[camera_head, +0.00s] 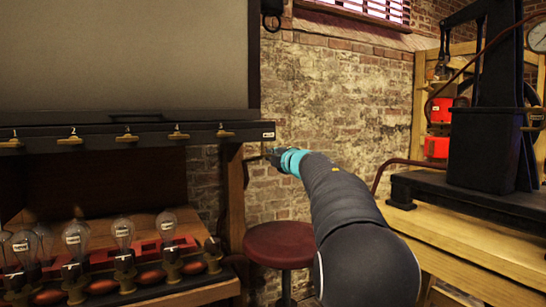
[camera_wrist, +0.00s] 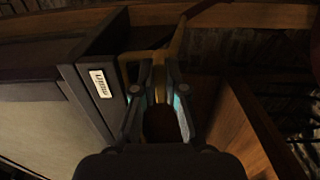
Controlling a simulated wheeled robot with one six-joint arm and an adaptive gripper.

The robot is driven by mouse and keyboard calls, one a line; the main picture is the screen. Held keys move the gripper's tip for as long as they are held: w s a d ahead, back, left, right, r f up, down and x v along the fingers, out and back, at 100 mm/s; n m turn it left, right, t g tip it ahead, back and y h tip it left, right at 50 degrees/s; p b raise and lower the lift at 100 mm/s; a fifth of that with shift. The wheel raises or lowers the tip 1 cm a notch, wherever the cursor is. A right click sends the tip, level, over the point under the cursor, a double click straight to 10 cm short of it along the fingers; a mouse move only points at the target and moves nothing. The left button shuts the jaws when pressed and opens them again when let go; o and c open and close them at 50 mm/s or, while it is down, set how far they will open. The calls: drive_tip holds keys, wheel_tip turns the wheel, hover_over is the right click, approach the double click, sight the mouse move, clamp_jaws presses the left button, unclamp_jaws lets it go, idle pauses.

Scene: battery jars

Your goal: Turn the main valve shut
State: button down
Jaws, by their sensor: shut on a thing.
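In the wrist view my gripper (camera_wrist: 160,60) is shut on a brass-coloured handle (camera_wrist: 182,38), which I take to be part of the main valve. The handle is beside the end of a dark bar (camera_wrist: 90,82) with a small white label, too small to read. The fingers hide part of the handle, so its exact angle is hard to tell. In the head view my gripper (camera_head: 273,156) is small and dark beyond a teal band, just right of the labelled end of the dark bar (camera_head: 95,138). The handle cannot be made out there.
Several brass levers (camera_head: 179,134) line the dark bar. Below it is a rack with several glass bulbs (camera_head: 122,232). A red stool (camera_head: 278,244) stands below my arm. A wooden bench (camera_head: 440,240) with a black machine (camera_head: 485,110) is at right. A brick wall (camera_head: 335,100) is behind.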

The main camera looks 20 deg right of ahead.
idle(0.4)
drive_tip(key=c, duration=1.2)
unclamp_jaws()
drive_tip(key=s, duration=1.2)
drive_tip(key=shift+d, duration=0.25)
